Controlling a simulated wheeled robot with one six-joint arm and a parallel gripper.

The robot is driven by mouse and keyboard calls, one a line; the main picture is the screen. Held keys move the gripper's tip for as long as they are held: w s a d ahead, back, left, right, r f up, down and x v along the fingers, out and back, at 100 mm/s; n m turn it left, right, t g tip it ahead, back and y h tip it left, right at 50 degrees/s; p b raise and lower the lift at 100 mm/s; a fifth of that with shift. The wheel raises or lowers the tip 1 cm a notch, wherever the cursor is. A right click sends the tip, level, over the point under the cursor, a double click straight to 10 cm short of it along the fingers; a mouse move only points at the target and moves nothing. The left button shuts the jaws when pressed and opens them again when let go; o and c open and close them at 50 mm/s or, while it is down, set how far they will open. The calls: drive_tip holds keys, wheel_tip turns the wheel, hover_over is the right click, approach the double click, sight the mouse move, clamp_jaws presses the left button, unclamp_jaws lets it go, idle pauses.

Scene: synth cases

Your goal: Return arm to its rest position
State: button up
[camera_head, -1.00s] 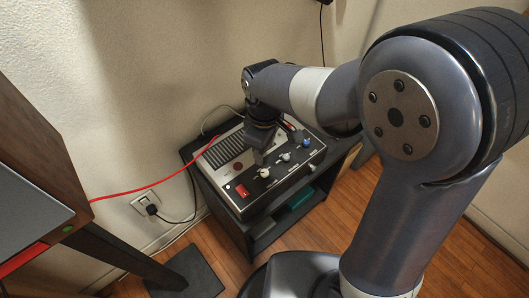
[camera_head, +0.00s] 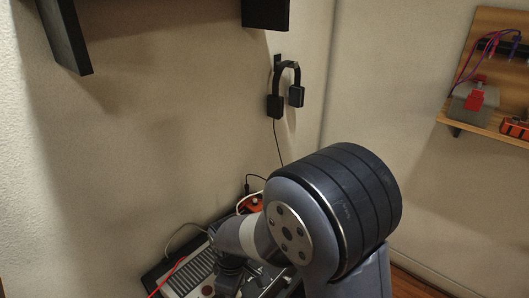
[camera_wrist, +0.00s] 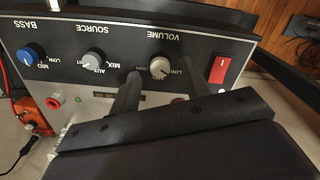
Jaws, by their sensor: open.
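My gripper (camera_wrist: 156,88) is open, with its dark fingers in front of the control panel of a grey and black audio unit (camera_wrist: 200,45). The panel appears upside down in the wrist view. The grey volume knob (camera_wrist: 160,67) is close by the fingertips; I cannot tell whether they touch it. The source knob (camera_wrist: 93,60), blue bass knob (camera_wrist: 34,54) and red switch (camera_wrist: 220,69) also show. In the head view my arm reaches down to the unit (camera_head: 196,272) at the bottom, and my gripper (camera_head: 229,280) is mostly hidden there.
Headphones (camera_head: 285,90) hang on the wall above the unit. An orange box (camera_head: 252,203) with cables is behind it, also in the wrist view (camera_wrist: 33,117). A wooden shelf (camera_head: 485,124) with tools is at right. A red cable (camera_head: 167,277) runs at lower left.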

drive_tip(key=shift+f, duration=0.95)
drive_tip(key=shift+r, duration=0.15)
